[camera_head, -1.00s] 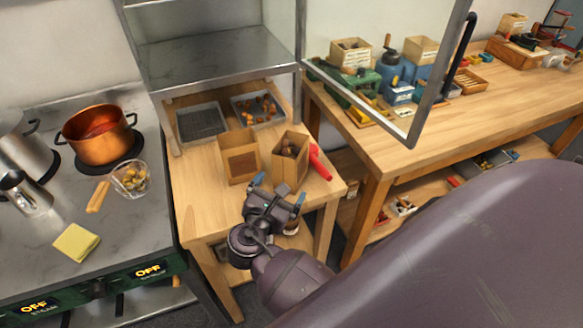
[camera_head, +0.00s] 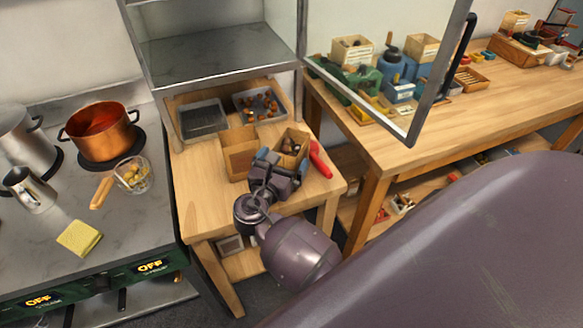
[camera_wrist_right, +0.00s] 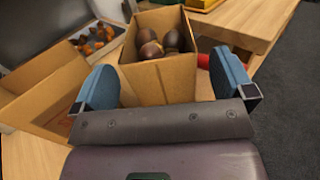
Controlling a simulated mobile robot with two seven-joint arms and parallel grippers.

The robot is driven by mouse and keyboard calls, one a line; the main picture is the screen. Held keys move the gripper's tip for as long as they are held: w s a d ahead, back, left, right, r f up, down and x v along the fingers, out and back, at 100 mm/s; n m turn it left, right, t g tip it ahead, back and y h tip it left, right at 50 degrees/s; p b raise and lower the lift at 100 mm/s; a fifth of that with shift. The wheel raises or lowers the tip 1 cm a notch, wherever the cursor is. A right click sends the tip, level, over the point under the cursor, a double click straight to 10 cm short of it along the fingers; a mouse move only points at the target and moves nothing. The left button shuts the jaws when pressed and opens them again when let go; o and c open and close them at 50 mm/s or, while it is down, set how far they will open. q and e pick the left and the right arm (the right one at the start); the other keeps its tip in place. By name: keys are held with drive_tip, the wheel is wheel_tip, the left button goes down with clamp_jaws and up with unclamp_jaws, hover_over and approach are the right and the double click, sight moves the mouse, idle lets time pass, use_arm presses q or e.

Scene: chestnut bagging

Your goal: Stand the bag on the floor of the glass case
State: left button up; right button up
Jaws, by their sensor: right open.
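The bag (camera_head: 293,140) is a small brown open-topped paper bag with chestnuts in it. It stands upright on the small wooden table, beside another brown open bag or box that looks empty (camera_head: 239,155). My right gripper (camera_head: 282,161) is open at the near side of the filled bag. In the right wrist view the filled bag (camera_wrist_right: 160,82) stands ahead between the two blue fingertips, which are apart from its sides. The glass case (camera_head: 215,52) is at the back, above the table, with a bare grey floor and its glass door swung open to the right. My left gripper is not in view.
A red tool (camera_head: 319,160) lies right of the bag. A dark tray (camera_head: 203,119) and a tray of chestnuts (camera_head: 262,104) sit under the case. The open door (camera_head: 430,90) overhangs the workbench. A stove with a copper pot (camera_head: 103,134) is at left.

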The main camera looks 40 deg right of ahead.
sight(298, 136)
drive_tip(key=x, duration=0.4)
drive_tip(key=shift+r, duration=0.15)
drive_tip(key=c, duration=1.7)
